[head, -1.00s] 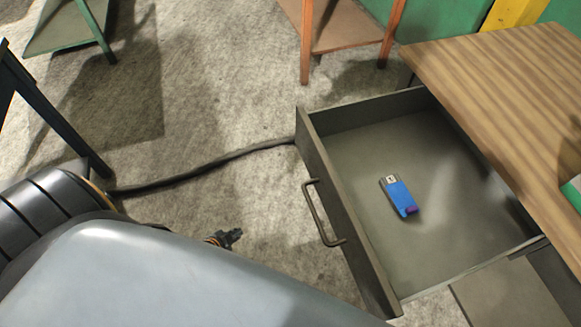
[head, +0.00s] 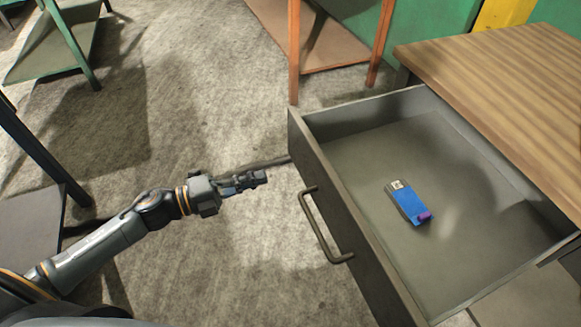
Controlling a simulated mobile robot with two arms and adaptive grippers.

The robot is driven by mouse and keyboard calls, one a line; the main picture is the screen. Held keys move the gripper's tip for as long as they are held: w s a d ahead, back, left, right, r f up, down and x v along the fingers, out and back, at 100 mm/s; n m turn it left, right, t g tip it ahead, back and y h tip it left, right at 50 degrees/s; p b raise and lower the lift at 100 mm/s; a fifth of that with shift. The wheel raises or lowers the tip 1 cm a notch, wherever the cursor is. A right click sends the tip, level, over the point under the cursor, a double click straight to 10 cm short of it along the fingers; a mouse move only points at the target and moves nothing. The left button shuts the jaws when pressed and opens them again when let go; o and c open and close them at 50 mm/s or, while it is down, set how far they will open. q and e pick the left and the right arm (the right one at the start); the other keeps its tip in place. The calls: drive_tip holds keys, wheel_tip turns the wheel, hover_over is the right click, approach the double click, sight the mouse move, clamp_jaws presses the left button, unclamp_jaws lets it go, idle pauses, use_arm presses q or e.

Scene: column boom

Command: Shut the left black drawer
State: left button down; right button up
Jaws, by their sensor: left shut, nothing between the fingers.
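The black drawer (head: 350,215) stands pulled out from under a wood-topped desk at the right. Its front faces left and carries a bar handle (head: 320,226). Inside on the drawer floor lies a blue and grey USB-stick-like item (head: 409,203) with a purple tip. My left gripper (head: 262,177) is shut and empty. It is in the air left of the drawer front, up and left of the handle, with a gap to both. My right gripper is not in view.
The wooden desk top (head: 500,85) overhangs the drawer's back. An orange-legged table (head: 335,50) stands behind, a green-legged table (head: 62,45) at the upper left.

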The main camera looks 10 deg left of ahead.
sight(304, 164)
use_arm(q)
drive_tip(key=x, duration=0.8)
drive_tip(key=shift+w+d, duration=0.15)
drive_tip(key=shift+w, duration=0.05)
drive_tip(key=shift+w+d, duration=0.1)
drive_tip(key=shift+d, duration=0.1)
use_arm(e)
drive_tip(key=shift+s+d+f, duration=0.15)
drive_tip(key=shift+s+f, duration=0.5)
use_arm(q)
drive_tip(key=shift+w, duration=0.1)
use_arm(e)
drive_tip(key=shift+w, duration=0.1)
